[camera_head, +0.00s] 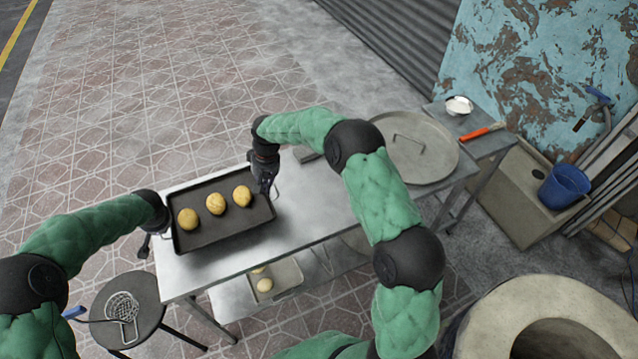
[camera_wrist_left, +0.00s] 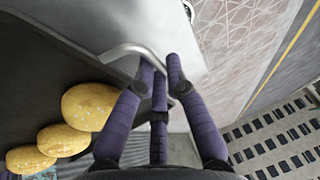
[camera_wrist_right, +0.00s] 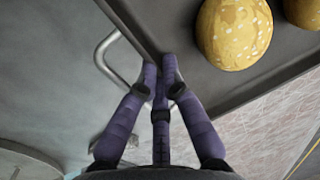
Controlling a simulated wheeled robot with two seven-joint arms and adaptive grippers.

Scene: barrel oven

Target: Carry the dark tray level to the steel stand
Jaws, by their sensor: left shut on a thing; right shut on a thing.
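The dark tray (camera_head: 228,229) carries three round seeded buns (camera_head: 216,204) in a row and looks about level. It is over the left end of the steel stand (camera_head: 310,207); I cannot tell whether it touches the top. My left gripper (camera_head: 162,233) is shut on the tray's left wire handle, which shows in the left wrist view (camera_wrist_left: 130,49). My right gripper (camera_head: 267,186) is shut on the right handle, which shows in the right wrist view (camera_wrist_right: 103,58). The fingertips are partly hidden in the head view.
A round metal lid (camera_head: 418,160) lies to the right of the stand's free top. A side table holds a white bowl (camera_head: 458,105) and a red-handled brush (camera_head: 482,132). A round stool (camera_head: 140,330) with a skimmer stands at lower left. A small tray (camera_head: 284,277) is below.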

